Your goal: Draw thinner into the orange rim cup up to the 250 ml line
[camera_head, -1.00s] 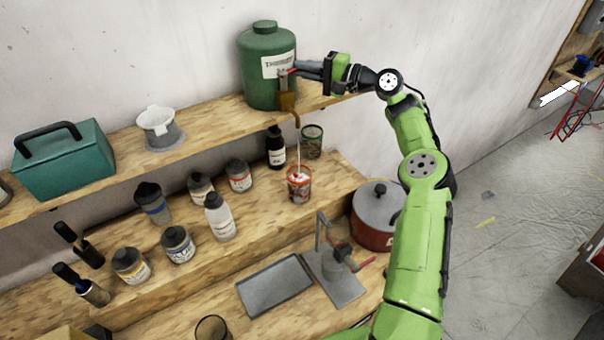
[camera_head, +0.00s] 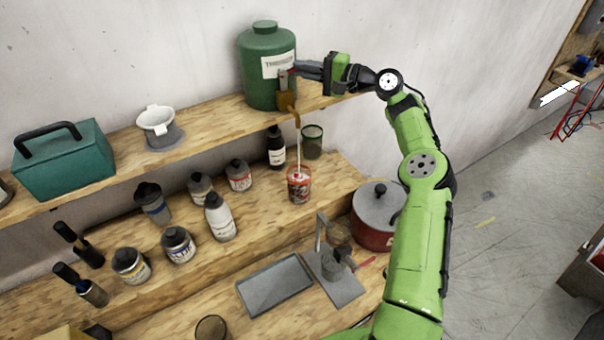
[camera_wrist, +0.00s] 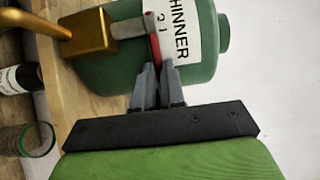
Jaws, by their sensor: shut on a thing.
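A green drum labelled thinner (camera_head: 268,52) stands on the upper shelf, with a brass tap (camera_head: 288,101) at its lower front. In the wrist view the brass tap (camera_wrist: 92,32) and its red-edged lever (camera_wrist: 152,35) show close up. My gripper (camera_head: 291,71) is shut on the tap lever; it also shows in the wrist view (camera_wrist: 155,75). A pale stream runs from the spout down into the orange rim cup (camera_head: 299,188), upright on the shelf below. The cup has reddish and white markings; its liquid level against the lines is too small to read.
A green-rimmed glass (camera_head: 312,142) and a dark bottle (camera_head: 275,147) stand behind the cup. Several jars and bottles stand to its left. A red pot (camera_head: 372,235) with a grey lid, a stand and a grey tray (camera_head: 275,284) are in front.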

